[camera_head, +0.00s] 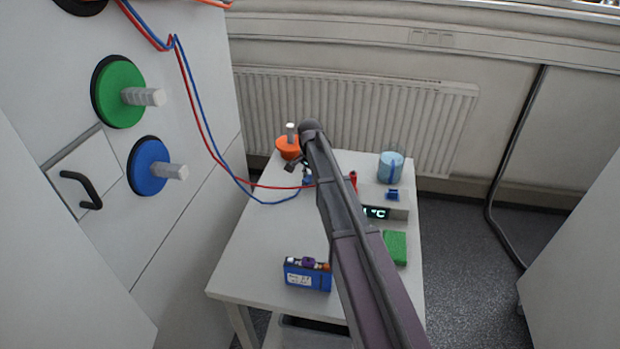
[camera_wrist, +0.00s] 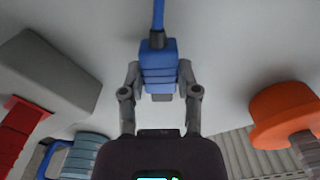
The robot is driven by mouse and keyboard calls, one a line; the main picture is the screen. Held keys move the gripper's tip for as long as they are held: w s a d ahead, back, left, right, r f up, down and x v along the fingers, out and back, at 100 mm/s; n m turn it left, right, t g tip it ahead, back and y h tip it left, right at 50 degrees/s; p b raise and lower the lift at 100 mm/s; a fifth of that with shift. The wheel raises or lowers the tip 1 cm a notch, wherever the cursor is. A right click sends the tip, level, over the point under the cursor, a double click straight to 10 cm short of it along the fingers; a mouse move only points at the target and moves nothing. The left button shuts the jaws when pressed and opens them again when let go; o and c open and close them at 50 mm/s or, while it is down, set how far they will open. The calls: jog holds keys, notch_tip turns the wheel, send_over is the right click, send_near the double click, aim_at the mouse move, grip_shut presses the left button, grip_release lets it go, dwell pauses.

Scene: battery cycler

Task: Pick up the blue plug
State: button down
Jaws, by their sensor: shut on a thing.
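The blue plug (camera_wrist: 158,68) sits between the two fingers of my gripper (camera_wrist: 160,85) in the wrist view, and the fingers are shut on its sides. Its blue cable (camera_wrist: 158,14) runs away from its far end. In the head view a small part of the blue plug (camera_head: 307,180) shows beside my arm, over the far part of the white table (camera_head: 265,235). My gripper (camera_head: 298,168) is partly hidden there by my own arm. I cannot tell whether the plug touches the table.
A red plug (camera_head: 353,180), a grey box with a display (camera_head: 398,212), a green block (camera_head: 395,247) and a blue cup (camera_head: 391,168) are right of my arm. An orange knob (camera_head: 288,147) is behind the gripper. A blue battery (camera_head: 308,275) is at the front. Red and blue cables hang left.

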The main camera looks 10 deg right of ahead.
jog(key=shift+r+p, duration=0.35)
jog(key=shift+r, duration=0.35)
jog(key=shift+s+r, duration=0.25)
jog(key=s, duration=0.5)
jog(key=s+p, duration=0.1)
jog(key=s, duration=0.4)
jog(key=s+r, duration=0.1)
jog(key=s, duration=0.4)
jog(key=shift+s, duration=0.25)
jog(key=shift+p, duration=0.3)
notch_tip(320, 180, up, 21)
jog(key=p, duration=2.1)
jog(key=shift+d, duration=0.15)
